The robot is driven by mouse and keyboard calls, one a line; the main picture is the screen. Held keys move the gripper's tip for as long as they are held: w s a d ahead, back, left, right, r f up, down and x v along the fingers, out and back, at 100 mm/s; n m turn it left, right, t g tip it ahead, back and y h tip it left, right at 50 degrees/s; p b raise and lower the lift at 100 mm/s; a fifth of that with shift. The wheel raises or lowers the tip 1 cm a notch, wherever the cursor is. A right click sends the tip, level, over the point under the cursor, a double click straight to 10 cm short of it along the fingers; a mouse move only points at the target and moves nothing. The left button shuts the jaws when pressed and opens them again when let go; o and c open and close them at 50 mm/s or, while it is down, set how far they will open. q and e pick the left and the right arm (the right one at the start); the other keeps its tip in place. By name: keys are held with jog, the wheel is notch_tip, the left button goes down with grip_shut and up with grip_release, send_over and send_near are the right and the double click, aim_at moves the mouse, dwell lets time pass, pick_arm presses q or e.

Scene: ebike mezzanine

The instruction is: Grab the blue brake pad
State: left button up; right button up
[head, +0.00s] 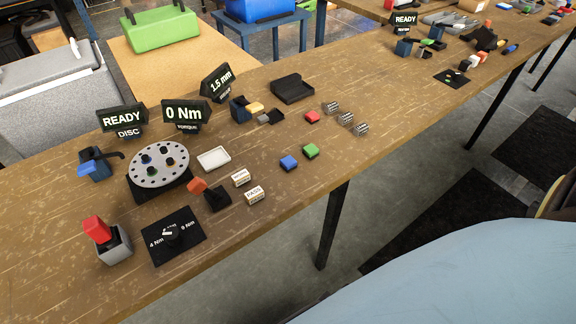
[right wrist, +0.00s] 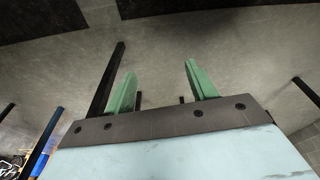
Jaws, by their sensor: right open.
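The blue brake pad (head: 289,163) is a small blue block lying on the wooden workbench (head: 330,205) near its front edge. A green block (head: 311,150) lies just to its right, and a red block (head: 313,117) lies farther back; all are apart. My right gripper (right wrist: 158,85) shows in the right wrist view with two green fingers spread apart and nothing between them. It faces the grey floor, and the blue pad is not in that view. Neither gripper shows in the head view.
A perforated disc fixture (head: 158,166), signs, a white tray (head: 214,159), a black tray (head: 292,89), labelled blocks (head: 254,195) and a red-topped grey box (head: 112,246) stand on the bench. A bench leg (head: 332,226) stands below the front edge. Bench surface around the blue pad is mostly clear.

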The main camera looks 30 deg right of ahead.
jog(key=w+r, duration=0.4)
jog(key=r, duration=0.4)
notch_tip(320, 180, up, 26)
jog(key=m+t+y, duration=0.1)
jog(key=t, duration=1)
send_over(292, 165)
jog(key=s+d, duration=0.1)
jog(key=s, duration=1.1)
jog(key=x, duration=0.7)
jog(key=shift+w+d+f+b, duration=0.1)
jog(key=shift+w+f+b, duration=0.05)
jog(key=shift+b, duration=0.15)
jog(key=shift+f+b+x, duration=0.2)
jog(key=shift+b+x, duration=0.15)
jog(key=shift+x, duration=2.25)
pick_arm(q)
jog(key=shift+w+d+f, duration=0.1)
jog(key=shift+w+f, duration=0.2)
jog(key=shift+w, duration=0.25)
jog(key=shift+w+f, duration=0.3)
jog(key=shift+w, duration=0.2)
pick_arm(e)
jog(key=shift+c, duration=0.5)
jog(key=c, duration=1)
